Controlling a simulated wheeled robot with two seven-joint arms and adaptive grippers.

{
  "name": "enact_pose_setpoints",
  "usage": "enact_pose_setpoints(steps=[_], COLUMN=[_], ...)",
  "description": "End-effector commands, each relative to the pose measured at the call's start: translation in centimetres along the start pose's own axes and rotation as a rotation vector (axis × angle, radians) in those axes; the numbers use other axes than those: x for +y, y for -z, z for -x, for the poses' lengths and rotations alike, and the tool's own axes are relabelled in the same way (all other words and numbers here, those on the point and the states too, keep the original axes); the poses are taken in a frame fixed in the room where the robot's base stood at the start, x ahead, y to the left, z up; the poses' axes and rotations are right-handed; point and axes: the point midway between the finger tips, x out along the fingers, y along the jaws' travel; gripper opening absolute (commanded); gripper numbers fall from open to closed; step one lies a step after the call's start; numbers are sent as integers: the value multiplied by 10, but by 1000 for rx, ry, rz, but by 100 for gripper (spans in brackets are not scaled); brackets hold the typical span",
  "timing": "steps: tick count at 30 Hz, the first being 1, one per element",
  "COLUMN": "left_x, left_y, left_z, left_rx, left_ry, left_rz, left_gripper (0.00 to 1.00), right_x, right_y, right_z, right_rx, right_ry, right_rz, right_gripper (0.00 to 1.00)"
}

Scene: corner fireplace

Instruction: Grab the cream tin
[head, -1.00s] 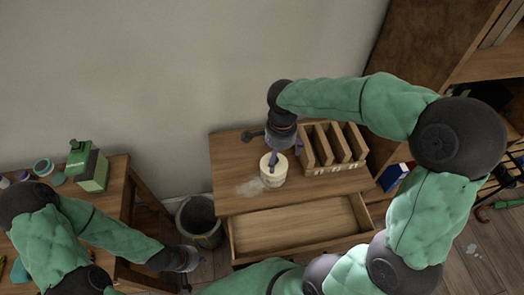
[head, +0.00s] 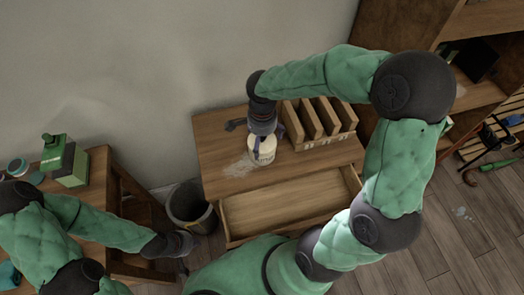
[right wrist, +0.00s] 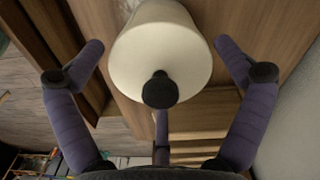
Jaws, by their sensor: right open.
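The cream tin (head: 262,152) stands on the small wooden table, partly hidden from above by my right gripper (head: 263,141). In the right wrist view the tin (right wrist: 160,45) is a pale, smooth cylinder at the top middle. My right gripper's purple fingers are spread on either side of it, with gaps showing on both sides. A third finger shows below the tin, its dark joint overlapping the tin's lower edge. My left gripper (head: 184,248) hangs by the bin, small and dark, and its fingers cannot be made out clearly.
A wooden slotted organizer (head: 322,140) stands just right of the tin. An open, empty drawer (head: 285,205) juts out below the tabletop (head: 215,160). A bin (head: 190,208) stands left of the table. A green box (head: 66,163) is on the left table.

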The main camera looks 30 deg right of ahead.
Motion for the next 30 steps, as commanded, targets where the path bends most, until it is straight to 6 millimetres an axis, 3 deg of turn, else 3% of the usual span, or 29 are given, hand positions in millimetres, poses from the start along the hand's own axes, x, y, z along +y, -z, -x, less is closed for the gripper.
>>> enact_pose_setpoints(steps=[1,4,12,14,18,30], left_x=[-3,-4,-4,-4,-4,-4], left_y=[0,0,0,0,0,0], left_z=[-8,-12,-12,-12,-12,-11], left_rx=[0,0,0,0,0,0], left_ry=[0,0,0,0,0,0], left_rz=[0,0,0,0,0,0], left_gripper=[0,0,0,0,0,0], right_x=[0,0,0,0,0,0], right_y=[0,0,0,0,0,0], right_z=[-12,-24,-26,-26,-26,-25], right_rx=[-1,-1,0,0,-1,-1], right_ry=[-3,-2,0,0,-1,-1], right_rz=[0,0,0,0,0,0], right_gripper=[100,100,100,86,47,47])
